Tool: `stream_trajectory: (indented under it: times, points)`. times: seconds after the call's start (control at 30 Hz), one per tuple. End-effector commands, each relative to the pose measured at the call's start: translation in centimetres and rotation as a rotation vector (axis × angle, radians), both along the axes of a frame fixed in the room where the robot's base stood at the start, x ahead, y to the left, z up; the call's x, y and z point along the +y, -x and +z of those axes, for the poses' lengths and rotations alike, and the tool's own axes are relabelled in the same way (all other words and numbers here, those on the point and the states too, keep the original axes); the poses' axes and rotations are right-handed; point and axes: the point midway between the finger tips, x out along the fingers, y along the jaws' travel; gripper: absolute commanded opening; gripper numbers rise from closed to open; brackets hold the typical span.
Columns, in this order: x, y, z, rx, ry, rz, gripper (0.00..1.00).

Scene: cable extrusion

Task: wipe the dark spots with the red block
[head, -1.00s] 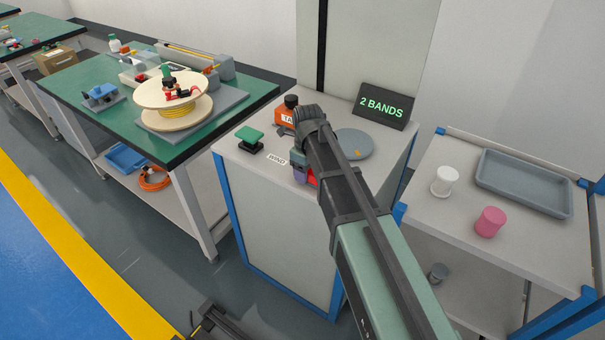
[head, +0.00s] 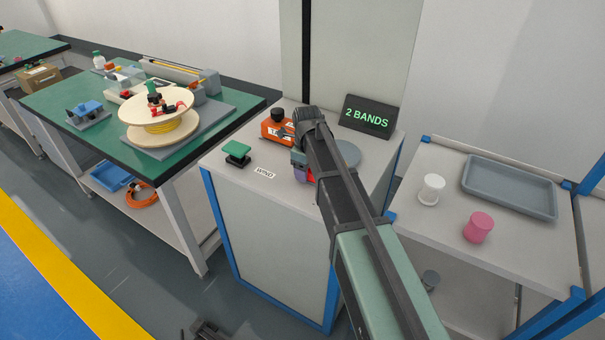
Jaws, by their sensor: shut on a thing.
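My gripper (head: 302,166) is over the top of the light grey cabinet (head: 275,225), mostly hidden behind my own arm. A small red piece (head: 312,176), which looks like the red block, shows at the gripper's end beside the arm, with a purple part (head: 301,175) next to it. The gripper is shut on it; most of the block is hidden. I cannot tell whether it touches the cabinet top. I cannot make out any dark spots. A round grey disc (head: 346,153) lies partly behind the arm.
An orange device (head: 276,128), a green button (head: 237,149), a "WIND" label (head: 264,173) and a "2 BANDS" sign (head: 367,117) are on the cabinet. A green bench with a cable spool (head: 157,113) is left. A shelf with a grey tray (head: 508,190), white (head: 431,189) and pink (head: 478,228) cylinders is right.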

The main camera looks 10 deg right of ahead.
Motion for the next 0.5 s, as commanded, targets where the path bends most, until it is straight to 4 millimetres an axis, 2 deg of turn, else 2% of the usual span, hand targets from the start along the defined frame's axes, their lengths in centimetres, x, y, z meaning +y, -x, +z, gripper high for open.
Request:
stream_trajectory:
  times: [0.17, 0.5]
  points:
    - [-0.2, 0.0, 0.0, 0.000, 0.000, 0.001, 0.23]
    - [-1.9, 1.6, -0.3, 0.001, 0.000, 0.000, 0.23]
